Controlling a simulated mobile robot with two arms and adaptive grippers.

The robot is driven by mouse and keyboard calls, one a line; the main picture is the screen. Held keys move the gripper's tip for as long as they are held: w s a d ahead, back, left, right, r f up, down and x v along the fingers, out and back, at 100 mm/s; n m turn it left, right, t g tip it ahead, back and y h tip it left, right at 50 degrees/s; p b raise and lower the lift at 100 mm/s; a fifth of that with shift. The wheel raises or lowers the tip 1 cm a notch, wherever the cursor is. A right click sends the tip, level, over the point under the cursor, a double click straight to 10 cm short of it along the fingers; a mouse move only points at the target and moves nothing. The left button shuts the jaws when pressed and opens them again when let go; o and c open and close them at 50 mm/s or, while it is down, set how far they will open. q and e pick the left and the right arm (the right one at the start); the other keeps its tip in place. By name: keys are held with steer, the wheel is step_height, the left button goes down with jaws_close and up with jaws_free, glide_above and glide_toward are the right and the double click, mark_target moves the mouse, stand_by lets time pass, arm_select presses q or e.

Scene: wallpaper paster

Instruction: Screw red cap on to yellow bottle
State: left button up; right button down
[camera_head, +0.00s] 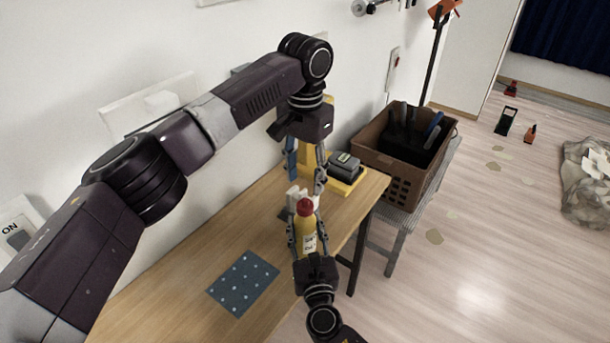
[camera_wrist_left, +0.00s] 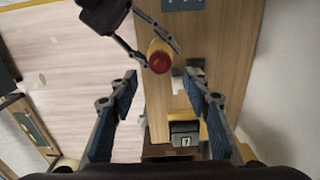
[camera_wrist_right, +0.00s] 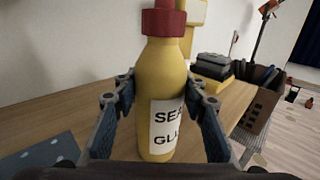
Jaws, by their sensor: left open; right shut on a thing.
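The yellow bottle (camera_head: 305,232) stands roughly upright between the fingers of my right gripper (camera_head: 307,228), labelled as glue in the right wrist view (camera_wrist_right: 158,90). My right gripper is shut on its body. The red cap (camera_head: 305,207) sits on top of the bottle's neck; it shows clearly in the right wrist view (camera_wrist_right: 163,20). How tightly it is seated I cannot tell. My left gripper (camera_head: 306,180) is open and empty, pointing down just above the cap. In the left wrist view the cap (camera_wrist_left: 160,60) lies beyond the fingertips, between them.
The wooden table (camera_head: 180,275) runs along the wall. A blue dotted mat (camera_head: 243,282) lies on it, left of the bottle. A yellow-and-black device (camera_head: 345,170) stands behind. A brown crate (camera_head: 390,165) with dark tools sits beyond on a grey stand.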

mark_target(305, 199)
stand_by(0.4)
arm_select(q)
steer(key=shift+f, duration=4)
steer(key=shift+c, duration=0.2)
jaws_close()
steer(key=shift+o, duration=0.9)
jaws_free()
step_height(305, 199, up, 12)
